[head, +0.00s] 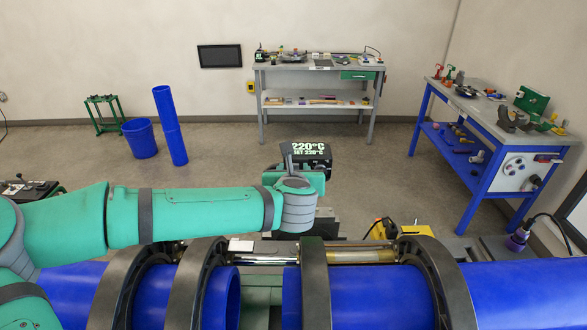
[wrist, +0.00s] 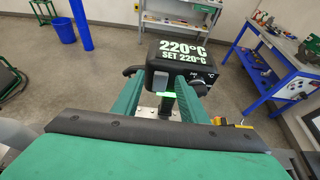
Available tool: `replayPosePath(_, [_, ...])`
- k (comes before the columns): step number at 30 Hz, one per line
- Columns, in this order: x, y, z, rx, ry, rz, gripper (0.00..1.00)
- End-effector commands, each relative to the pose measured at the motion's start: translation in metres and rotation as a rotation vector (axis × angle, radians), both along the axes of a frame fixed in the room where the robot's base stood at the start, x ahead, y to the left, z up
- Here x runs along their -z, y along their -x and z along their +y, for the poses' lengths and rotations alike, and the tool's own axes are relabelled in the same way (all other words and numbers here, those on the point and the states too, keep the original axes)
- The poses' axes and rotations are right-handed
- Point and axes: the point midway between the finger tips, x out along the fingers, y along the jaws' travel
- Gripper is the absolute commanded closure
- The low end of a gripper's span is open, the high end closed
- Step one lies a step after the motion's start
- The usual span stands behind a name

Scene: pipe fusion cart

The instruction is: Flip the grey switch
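A black control box (wrist: 182,62) with a lit display reading 220°C and SET 220°C stands ahead of my gripper; it also shows in the head view (head: 311,151). A small round grey-black knob (wrist: 203,78) is at the right of its face, and a green light glows under the box. I cannot make out for certain which part is the grey switch. My gripper (wrist: 168,96) is open in the wrist view, its two green fingers apart and pointing at the lower front of the box. Nothing shows between the fingertips except the box and its post. Contact cannot be told.
Large blue pipes (head: 520,290) lie in black clamp rings (head: 315,285) below my arm. A yellow unit (head: 385,230) is right of the box. A grey bench (head: 320,68) stands at the back wall and a blue workbench (head: 480,120) at right.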

Motion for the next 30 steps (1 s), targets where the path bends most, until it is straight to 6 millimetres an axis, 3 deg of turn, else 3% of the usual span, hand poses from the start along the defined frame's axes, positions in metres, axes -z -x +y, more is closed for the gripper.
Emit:
replayPosePath(5, [0.0047, -0.0107, -0.0014, 0.002, 0.001, 0.000, 0.61])
replayPosePath(14, [0.0053, -0.0120, -0.0007, 0.002, 0.000, 0.000, 0.61])
replayPosePath(19, [0.0052, -0.0119, -0.0004, 0.001, 0.000, 0.000, 1.00])
replayPosePath(30, [0.0098, -0.0098, -0.0004, 0.003, -0.001, -0.066, 1.00])
